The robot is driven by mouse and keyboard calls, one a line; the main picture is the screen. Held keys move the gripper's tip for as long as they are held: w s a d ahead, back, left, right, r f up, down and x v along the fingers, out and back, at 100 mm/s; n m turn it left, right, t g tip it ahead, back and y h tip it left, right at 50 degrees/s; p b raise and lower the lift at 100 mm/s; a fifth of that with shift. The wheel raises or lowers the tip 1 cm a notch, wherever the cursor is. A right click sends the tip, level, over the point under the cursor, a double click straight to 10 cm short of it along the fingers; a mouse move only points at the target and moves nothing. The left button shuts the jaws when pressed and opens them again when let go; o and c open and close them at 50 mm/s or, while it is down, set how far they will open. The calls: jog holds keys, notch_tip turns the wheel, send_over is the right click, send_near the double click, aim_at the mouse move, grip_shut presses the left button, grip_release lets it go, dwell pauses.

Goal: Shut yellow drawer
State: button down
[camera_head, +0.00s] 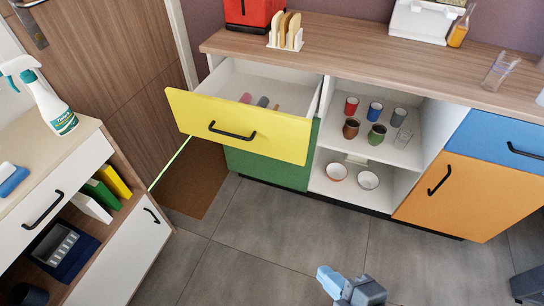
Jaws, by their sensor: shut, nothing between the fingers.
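The yellow drawer (240,124) is pulled out from the wood-topped counter at the upper left, above a green door (262,167). Its front has a black bar handle (232,131). Inside the drawer lie a few small items, one pink and one grey. My gripper (326,279) is at the bottom centre, light blue at its tip and pointing up and to the left. It is shut and empty. It is over the grey floor, well apart from the drawer front.
Open shelves (366,135) with cups and bowls stand right of the drawer. An orange door (465,197) and a blue drawer (500,137) are farther right. A white cabinet (60,200) stands at the left. The tiled floor (290,228) before the counter is clear.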

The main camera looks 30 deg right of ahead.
jog(key=w+f+n+h+b, duration=0.2)
jog(key=w+f+n+b, duration=0.15)
jog(key=w+f, duration=0.35)
jog(key=n+g+h+b, duration=0.1)
jog(key=n+h+b, duration=0.9)
jog(key=h+b, duration=0.15)
send_near(276, 142)
jog(key=shift+m+h, duration=0.25)
jog(key=b+x, duration=0.2)
jog(key=x, duration=0.4)
jog(key=shift+w+d, duration=0.25)
jog(key=shift+w, duration=0.1)
jog(key=shift+d, duration=0.1)
